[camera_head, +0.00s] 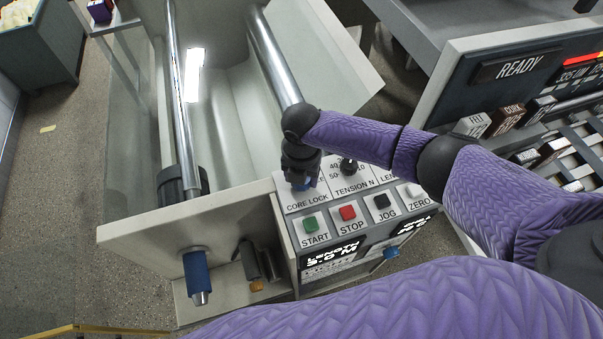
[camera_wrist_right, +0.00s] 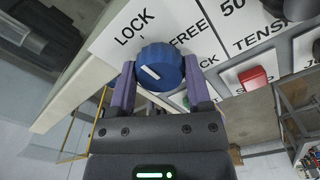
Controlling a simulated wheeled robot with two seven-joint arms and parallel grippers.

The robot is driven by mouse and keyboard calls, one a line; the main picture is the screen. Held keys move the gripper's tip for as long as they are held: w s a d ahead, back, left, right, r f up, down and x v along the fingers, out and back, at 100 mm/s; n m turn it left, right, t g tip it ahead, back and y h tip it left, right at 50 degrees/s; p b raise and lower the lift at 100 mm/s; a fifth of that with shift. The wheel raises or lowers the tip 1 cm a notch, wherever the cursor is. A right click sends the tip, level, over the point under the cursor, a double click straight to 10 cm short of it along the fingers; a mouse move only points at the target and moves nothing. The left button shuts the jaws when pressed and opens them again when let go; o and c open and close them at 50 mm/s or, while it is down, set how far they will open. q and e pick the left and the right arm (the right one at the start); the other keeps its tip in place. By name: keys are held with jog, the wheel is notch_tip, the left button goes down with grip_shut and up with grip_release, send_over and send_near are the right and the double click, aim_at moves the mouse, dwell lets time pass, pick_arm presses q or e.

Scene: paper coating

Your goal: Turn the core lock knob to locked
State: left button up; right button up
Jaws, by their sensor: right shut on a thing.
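The core lock knob is a round blue knob (camera_wrist_right: 160,66) with a short white mark on its face. In the right wrist view it sits between the fingers of my right gripper (camera_wrist_right: 158,84), with a finger against each side. The word LOCK is printed to its upper left and FREE to its upper right. The white mark is slanted, with one end toward upper left; I cannot tell its exact setting. In the head view my right gripper (camera_head: 301,178) is over the CORE LOCK label and hides most of the knob. My left gripper is out of view.
The control panel also has a black tension knob (camera_head: 348,166), a green START button (camera_head: 310,225), a red STOP button (camera_head: 348,213), a black JOG button (camera_head: 381,202) and a white ZERO button (camera_head: 414,190). A machine trough with metal rollers (camera_head: 274,57) lies behind.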

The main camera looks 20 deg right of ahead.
jog(key=o, duration=1.3)
notch_tip(320, 180, up, 10)
jog(key=shift+f+p, duration=0.1)
jog(key=shift+p, duration=0.65)
